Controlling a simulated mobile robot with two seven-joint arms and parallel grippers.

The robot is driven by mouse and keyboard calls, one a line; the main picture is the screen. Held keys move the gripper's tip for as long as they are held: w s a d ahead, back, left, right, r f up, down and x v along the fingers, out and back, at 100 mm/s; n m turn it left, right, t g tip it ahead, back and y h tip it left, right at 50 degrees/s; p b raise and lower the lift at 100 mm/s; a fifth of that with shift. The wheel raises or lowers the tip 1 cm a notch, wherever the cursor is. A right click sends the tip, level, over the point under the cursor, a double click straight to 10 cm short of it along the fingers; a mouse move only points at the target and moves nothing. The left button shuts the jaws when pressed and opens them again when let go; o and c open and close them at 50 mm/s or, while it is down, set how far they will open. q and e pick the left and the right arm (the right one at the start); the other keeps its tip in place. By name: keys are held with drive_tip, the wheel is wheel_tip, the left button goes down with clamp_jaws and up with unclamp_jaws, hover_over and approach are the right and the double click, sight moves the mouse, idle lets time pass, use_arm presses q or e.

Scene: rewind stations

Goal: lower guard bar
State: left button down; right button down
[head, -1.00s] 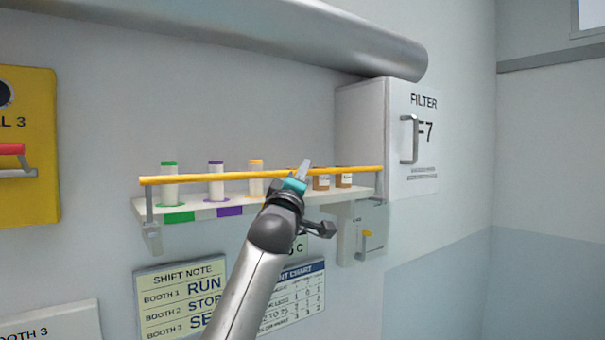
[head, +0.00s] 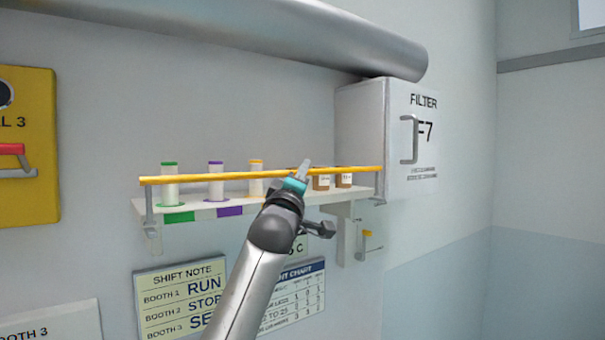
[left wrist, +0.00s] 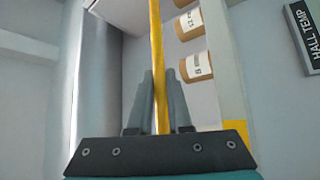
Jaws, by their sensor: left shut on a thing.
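The yellow guard bar (head: 215,177) runs across the front of the wall shelf in the head view, raised above the shelf on grey end arms. My left gripper (head: 303,172) is at the bar, right of its middle. In the left wrist view the bar (left wrist: 156,55) passes between the two fingers of my left gripper (left wrist: 160,100), which are shut on it. The head view hides the exact contact behind the gripper. My right gripper is in neither view.
The shelf (head: 330,196) carries capped tubes, including a green-capped one (head: 169,186), and brown-and-white jars (head: 343,181). A filter box (head: 410,140) stands out from the wall at right, and a large pipe (head: 300,35) runs above. Free room lies in front of the shelf.

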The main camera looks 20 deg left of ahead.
use_arm(q)
drive_tip(key=shift+f, duration=0.1)
drive_tip(key=s+d+f+m+g+h+b, duration=0.2)
drive_tip(key=m+g+h, duration=0.1)
drive_tip(key=m+h, duration=0.8)
drive_tip(key=s+d+f+m+g+h+b, duration=0.2)
drive_tip(key=m+h, duration=0.9)
drive_tip(key=m, duration=0.6)
drive_tip(key=shift+d+f+g, duration=0.5)
drive_tip(key=shift+d+g, duration=0.1)
drive_tip(key=shift+g, duration=0.2)
drive_tip(key=shift+f, duration=0.15)
drive_tip(key=c, duration=0.9)
unclamp_jaws()
drive_tip(key=shift+o, duration=0.2)
drive_tip(key=shift+s+b, duration=0.1)
drive_tip(key=shift+b, duration=0.2)
